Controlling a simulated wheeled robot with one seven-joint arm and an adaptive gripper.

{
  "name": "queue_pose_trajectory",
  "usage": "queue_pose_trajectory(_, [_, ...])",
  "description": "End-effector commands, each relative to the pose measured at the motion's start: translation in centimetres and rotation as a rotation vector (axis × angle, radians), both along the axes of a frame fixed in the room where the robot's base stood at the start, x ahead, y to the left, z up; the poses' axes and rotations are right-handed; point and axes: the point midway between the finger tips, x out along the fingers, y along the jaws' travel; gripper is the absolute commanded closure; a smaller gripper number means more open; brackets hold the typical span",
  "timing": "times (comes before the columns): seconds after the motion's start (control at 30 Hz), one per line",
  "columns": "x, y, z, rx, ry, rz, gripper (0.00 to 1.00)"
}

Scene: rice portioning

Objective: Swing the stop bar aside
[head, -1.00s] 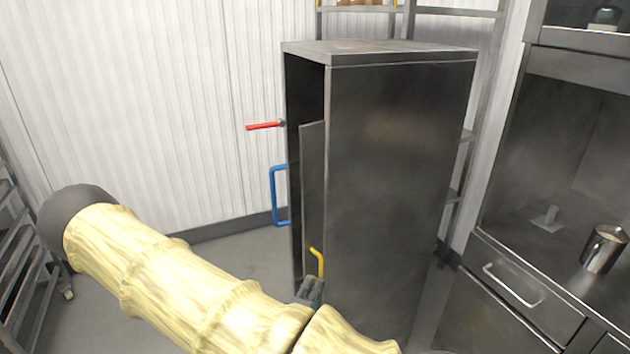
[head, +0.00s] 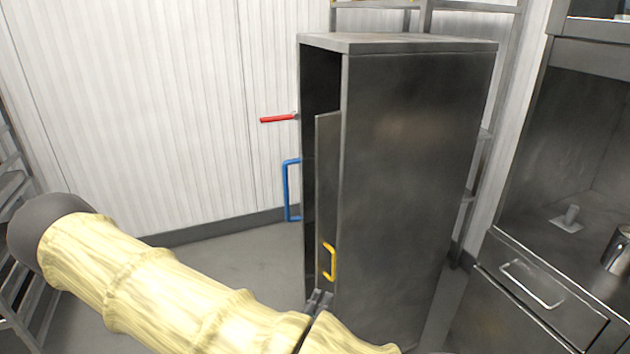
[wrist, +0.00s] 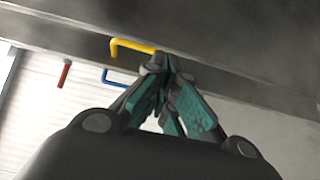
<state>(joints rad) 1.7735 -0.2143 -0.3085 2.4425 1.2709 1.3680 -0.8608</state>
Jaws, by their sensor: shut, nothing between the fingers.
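A red bar (head: 278,118) sticks out to the left from the upper front of a tall dark metal cabinet (head: 420,150); it also shows in the wrist view (wrist: 64,74). Below it are a blue handle (head: 287,190) and, on a grey panel (head: 327,170) in the cabinet front, a yellow handle (head: 333,262). My gripper (head: 320,297) is just below the yellow handle, low at the cabinet's front edge and far below the red bar. In the wrist view its fingers (wrist: 168,66) are together and empty, close to the yellow handle (wrist: 130,46); I cannot tell whether they touch it.
A steel counter with a drawer (head: 535,285) and a metal cup (head: 617,250) stands on the right. A rack (head: 12,190) is at the left edge. The floor (head: 225,255) left of the cabinet is clear, up to the white wall (head: 130,120).

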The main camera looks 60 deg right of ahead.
Motion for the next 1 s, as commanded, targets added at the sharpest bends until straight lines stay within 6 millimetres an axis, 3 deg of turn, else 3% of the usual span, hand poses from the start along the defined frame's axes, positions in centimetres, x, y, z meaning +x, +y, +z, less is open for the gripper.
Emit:
queue_pose_trajectory(0.3, [-2.5, 1.6, 0.0, 0.0, 0.0, 0.0, 1.0])
queue_pose_trajectory(1.0, [-2.7, 1.7, -0.1, 0.004, -0.001, 0.001, 1.0])
